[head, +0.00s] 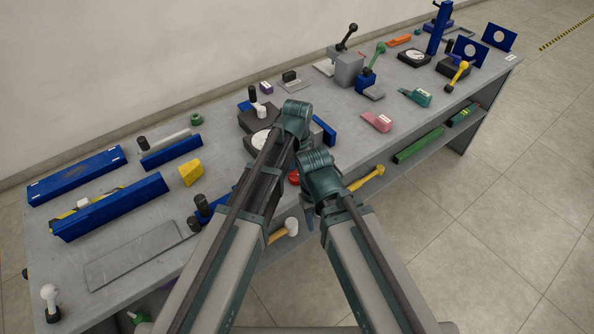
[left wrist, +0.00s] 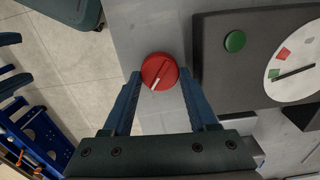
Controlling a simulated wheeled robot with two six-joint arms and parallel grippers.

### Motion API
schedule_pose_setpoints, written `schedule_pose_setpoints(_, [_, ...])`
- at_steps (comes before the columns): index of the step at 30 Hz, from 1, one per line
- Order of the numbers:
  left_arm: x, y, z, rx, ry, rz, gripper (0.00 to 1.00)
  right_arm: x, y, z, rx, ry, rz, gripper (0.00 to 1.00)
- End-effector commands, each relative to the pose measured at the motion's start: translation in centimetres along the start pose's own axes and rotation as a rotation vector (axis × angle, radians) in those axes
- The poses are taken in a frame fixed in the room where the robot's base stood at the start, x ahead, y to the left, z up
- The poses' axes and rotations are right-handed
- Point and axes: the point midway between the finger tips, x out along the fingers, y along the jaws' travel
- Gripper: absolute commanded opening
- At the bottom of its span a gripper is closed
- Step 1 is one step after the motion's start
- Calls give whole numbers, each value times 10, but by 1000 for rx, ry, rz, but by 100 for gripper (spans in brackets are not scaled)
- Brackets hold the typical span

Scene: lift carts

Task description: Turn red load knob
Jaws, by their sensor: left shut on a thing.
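The red load knob (left wrist: 166,64) is round, with a pale pointer line running from lower left to upper right. It sits at the table edge, and in the head view a small part of it (head: 294,178) shows between my arms. My left gripper (left wrist: 160,76) has its two blue fingers on either side of the knob and is shut on it. Right of the knob is a dark gauge box (left wrist: 222,76) with a white dial (left wrist: 291,82), red and green patches and a dark needle. The dial also shows in the head view (head: 259,138). My right gripper cannot be made out.
A green round button (left wrist: 235,41) is on the gauge box. A pink block (head: 378,122) and a yellow wedge (head: 191,173) stand on the table.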

Motion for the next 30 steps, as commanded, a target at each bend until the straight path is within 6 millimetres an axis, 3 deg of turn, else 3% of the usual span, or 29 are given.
schedule_pose_setpoints(12, [0,2,1,276,-2,1,3,0,0,0,0,0,0,50])
schedule_pose_setpoints(30, [0,2,1,370,-2,2,3,0,0,0,0,0,0,50])
